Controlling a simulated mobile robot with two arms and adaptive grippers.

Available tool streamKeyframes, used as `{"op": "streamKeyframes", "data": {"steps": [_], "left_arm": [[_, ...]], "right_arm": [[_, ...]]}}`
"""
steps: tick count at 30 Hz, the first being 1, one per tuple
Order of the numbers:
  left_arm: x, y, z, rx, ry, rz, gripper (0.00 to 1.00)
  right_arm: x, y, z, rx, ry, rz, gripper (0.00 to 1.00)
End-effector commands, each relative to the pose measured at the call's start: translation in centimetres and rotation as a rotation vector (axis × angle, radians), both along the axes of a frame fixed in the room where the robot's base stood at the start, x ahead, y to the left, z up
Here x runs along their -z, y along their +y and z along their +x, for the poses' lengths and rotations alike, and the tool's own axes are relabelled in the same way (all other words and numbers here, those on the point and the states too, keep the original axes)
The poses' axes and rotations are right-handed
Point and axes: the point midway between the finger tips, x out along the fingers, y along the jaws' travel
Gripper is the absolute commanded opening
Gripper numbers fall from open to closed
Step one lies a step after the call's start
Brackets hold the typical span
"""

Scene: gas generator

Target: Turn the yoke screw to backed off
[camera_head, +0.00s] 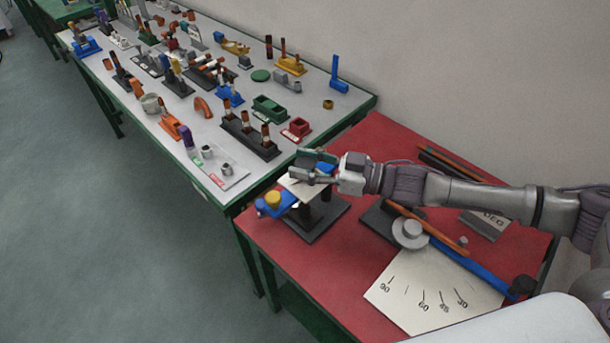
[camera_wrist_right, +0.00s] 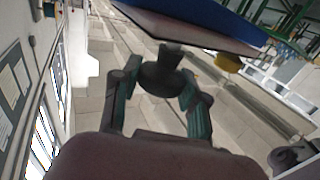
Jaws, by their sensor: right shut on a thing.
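A black stand (camera_head: 312,220) on the red table carries a blue yoke (camera_head: 275,203) with a yellow knob (camera_head: 272,199) and a pale plate (camera_head: 302,189) on top. My right gripper (camera_head: 306,166) is over the plate's far side, its fingers partly hiding the stand. In the right wrist view, its two fingers (camera_wrist_right: 160,84) are closed around a dark round screw head (camera_wrist_right: 163,72), which sits against the edge of the plate. The blue yoke (camera_wrist_right: 215,18) and yellow knob (camera_wrist_right: 228,63) show beyond. The screw's thread and its turn are hidden. My left gripper is out of view.
On the red table (camera_head: 345,282), a pale dial card (camera_head: 415,300) with numbers lies near a grey round knob (camera_head: 411,232) and a blue bar (camera_head: 470,267). A white table (camera_head: 105,90) to the left holds many small coloured parts. The red table's front left area is clear.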

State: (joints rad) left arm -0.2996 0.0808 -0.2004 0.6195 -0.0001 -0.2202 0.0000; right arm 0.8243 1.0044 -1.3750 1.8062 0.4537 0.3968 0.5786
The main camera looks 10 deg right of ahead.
Motion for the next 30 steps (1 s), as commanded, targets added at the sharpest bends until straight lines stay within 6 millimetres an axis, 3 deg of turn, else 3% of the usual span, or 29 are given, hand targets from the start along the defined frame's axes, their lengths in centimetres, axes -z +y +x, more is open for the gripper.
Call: {"op": "streamKeyframes", "data": {"steps": [15, 30], "left_arm": [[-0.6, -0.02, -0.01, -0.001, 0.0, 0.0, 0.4], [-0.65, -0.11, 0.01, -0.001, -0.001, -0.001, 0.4]], "right_arm": [[-0.03, -0.03, 0.1, -0.271, 0.004, -0.002, 0.09], [-0.02, 0.02, 0.03, -0.315, 0.003, 0.001, 0.09]]}}
